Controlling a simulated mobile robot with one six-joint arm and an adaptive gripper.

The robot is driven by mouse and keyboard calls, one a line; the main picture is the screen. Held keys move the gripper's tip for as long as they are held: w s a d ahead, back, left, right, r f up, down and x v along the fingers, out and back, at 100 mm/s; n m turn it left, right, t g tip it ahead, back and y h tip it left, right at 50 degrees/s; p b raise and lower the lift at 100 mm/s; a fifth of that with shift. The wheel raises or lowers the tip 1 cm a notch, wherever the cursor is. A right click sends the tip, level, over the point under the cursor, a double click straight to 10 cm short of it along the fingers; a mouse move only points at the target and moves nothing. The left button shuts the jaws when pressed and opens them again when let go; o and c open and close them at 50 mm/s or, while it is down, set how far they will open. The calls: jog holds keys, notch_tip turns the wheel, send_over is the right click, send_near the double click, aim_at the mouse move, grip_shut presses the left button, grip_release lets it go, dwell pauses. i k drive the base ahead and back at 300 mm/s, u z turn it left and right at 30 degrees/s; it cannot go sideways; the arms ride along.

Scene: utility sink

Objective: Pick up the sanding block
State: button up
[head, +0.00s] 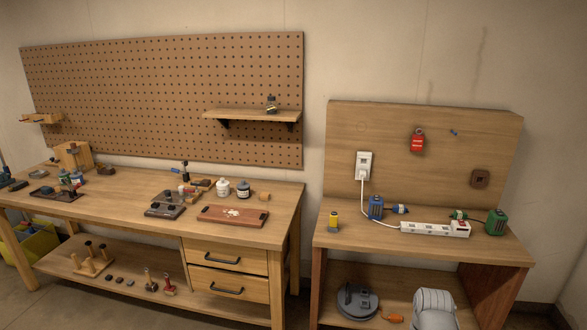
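I cannot single out the sanding block with certainty. A small tan block (264,196) lies near the right end of the left workbench, right of two small jars, and might be it. Other small blocks and tools (200,183) are grouped left of the jars, too small to tell apart. My gripper is not in view.
The left workbench (125,188) carries a brown board (232,216), a white jar (223,188), a dark jar (243,189) and several tools. A pegboard (160,90) with a small shelf (250,115) hangs behind. The right bench (350,240) holds a power strip (428,229) and plugs.

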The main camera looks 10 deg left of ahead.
aim_at(49, 191)
jog(key=u, duration=2.45)
jog(key=i, duration=2)
